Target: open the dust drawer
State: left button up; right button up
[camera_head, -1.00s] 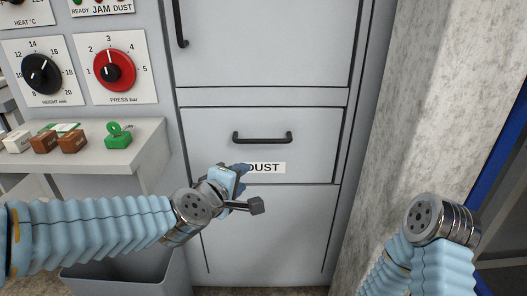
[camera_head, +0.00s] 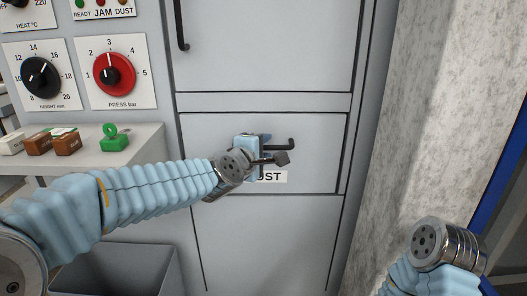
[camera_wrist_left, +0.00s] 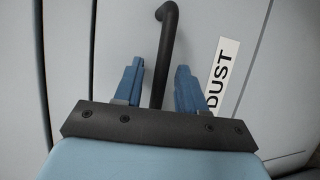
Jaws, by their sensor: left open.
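The dust drawer (camera_head: 315,130) is a grey panel in the cabinet front and looks shut. Its black bar handle (camera_head: 285,144) is partly hidden by my left gripper (camera_head: 262,140) in the head view. In the left wrist view, the handle (camera_wrist_left: 168,40) runs between the two blue fingers of my left gripper (camera_wrist_left: 158,88), which are open with a finger on each side and gaps to the bar. The DUST label (camera_head: 272,177) is partly covered by my left wrist; it also shows in the left wrist view (camera_wrist_left: 221,72). My right arm is at lower right; its gripper is out of view.
A grey shelf (camera_head: 140,150) with green and brown objects juts out at left, with an open grey bin (camera_head: 150,270) below. A red knob (camera_head: 110,74) is above the shelf. A concrete pillar (camera_head: 430,130) stands close on the right.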

pick_arm(q)
jog(key=shift+w, duration=0.15)
jog(key=shift+c, duration=0.3)
grip_shut()
jog(key=shift+d, duration=0.1)
pick_arm(e)
jog(key=shift+s, duration=0.1)
